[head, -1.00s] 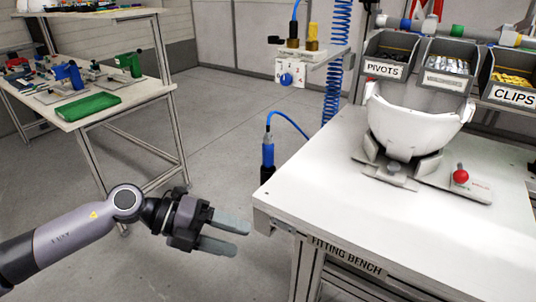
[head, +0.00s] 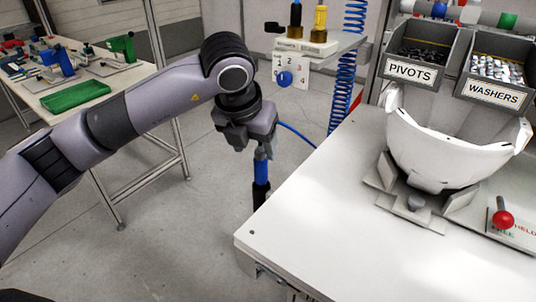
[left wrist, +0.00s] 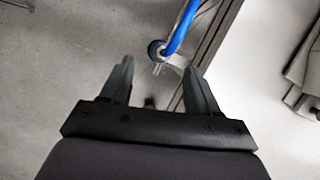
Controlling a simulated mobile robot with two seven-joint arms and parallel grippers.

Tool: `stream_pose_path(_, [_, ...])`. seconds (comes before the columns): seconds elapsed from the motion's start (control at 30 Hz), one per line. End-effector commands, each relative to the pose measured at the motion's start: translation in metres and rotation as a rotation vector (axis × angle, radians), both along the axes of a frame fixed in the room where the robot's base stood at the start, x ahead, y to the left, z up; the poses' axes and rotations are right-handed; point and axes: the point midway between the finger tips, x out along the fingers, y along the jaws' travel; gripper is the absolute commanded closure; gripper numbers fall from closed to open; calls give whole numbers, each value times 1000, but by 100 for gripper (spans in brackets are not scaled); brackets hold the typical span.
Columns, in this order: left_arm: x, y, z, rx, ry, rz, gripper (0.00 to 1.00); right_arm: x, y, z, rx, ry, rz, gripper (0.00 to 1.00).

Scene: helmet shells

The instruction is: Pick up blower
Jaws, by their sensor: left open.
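The blower (head: 261,172) is a blue and black tool standing upright beside the left edge of the fitting bench, with a blue hose at its top. My left gripper (head: 250,140) points down at the blower's top, and its body hides the top end and part of the hose. In the left wrist view, the blower's round top (left wrist: 157,48) and hose show just ahead of the fingertips, roughly between them. My left gripper (left wrist: 160,72) is open, with nothing held between its fingers. My right gripper is not in view.
The white bench (head: 330,210) carries a white helmet shell (head: 450,150) in a fixture, with a red knob (head: 503,219) and bins of pivots and washers. A side table (head: 125,85) is at left.

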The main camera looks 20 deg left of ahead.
Motion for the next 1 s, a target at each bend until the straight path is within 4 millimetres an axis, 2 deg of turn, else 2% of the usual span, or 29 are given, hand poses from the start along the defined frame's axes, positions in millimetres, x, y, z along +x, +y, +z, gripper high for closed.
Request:
stream_pose_path(0.27, [9, -3, -20, 0, 1, -3, 39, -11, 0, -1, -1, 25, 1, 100])
stream_pose_path(0.6, [29, -3, -61, 0, 1, -5, 39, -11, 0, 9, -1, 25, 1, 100])
stream_pose_path(0.87, [31, -3, -64, 0, -2, -5, 39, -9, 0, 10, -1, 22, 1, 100])
stream_pose_path(0.93, [31, -3, -64, 0, -2, -5, 55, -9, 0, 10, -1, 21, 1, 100])
stream_pose_path(1.0, [31, -3, -64, 0, -2, -5, 78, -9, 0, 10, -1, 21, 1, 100])
